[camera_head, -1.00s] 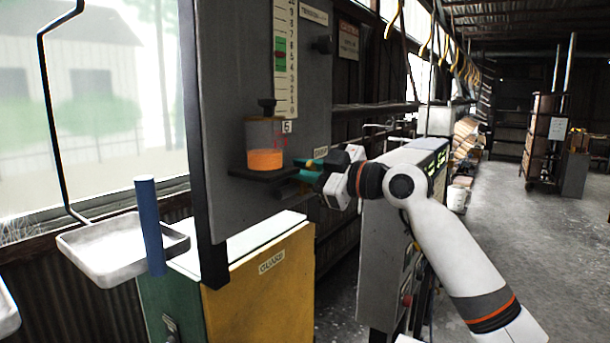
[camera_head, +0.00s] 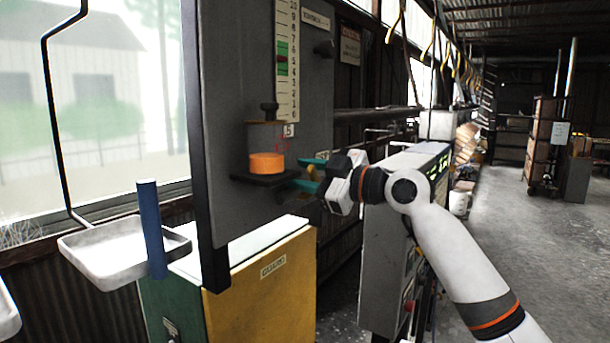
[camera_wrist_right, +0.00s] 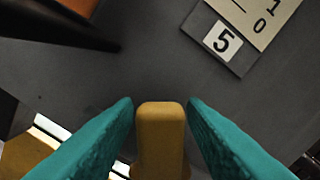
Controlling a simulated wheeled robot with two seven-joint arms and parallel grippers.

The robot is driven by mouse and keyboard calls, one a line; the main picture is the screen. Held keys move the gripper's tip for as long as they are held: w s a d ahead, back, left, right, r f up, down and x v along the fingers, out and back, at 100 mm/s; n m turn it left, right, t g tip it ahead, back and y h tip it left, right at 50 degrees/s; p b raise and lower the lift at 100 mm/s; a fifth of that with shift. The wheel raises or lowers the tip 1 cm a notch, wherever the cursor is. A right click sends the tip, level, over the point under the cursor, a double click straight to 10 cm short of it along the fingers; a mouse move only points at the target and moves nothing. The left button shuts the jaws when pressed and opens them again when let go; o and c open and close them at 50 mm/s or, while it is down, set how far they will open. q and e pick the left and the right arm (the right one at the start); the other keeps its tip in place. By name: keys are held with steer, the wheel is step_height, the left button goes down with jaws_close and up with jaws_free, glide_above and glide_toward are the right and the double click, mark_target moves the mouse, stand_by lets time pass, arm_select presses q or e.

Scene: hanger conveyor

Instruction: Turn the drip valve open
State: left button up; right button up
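The drip valve's yellow handle (camera_wrist_right: 160,135) stands between the two teal fingers of my right gripper (camera_wrist_right: 160,102) in the right wrist view. A narrow gap shows on each side of the handle, so the fingers look open around it. In the head view my right gripper (camera_head: 308,174) is beside the small dark shelf (camera_head: 272,179) of the grey panel, and its fingers are apart. A clear cup with orange liquid (camera_head: 266,163) stands on that shelf, with a dark knob above it. My left gripper is not in view.
A numbered scale (camera_head: 287,60) is on the grey panel (camera_head: 235,90). A yellow and green cabinet (camera_head: 265,277) stands below. A hanging white tray (camera_head: 110,253) and a blue post (camera_head: 151,230) are at left. A grey control cabinet (camera_head: 385,262) stands behind my right arm.

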steer(key=shift+s+d+f+b, duration=0.15)
steer(key=shift+s+d+b, duration=0.05)
steer(key=shift+d+b, duration=0.15)
steer(key=b+v, duration=0.5)
steer(key=v, duration=0.6)
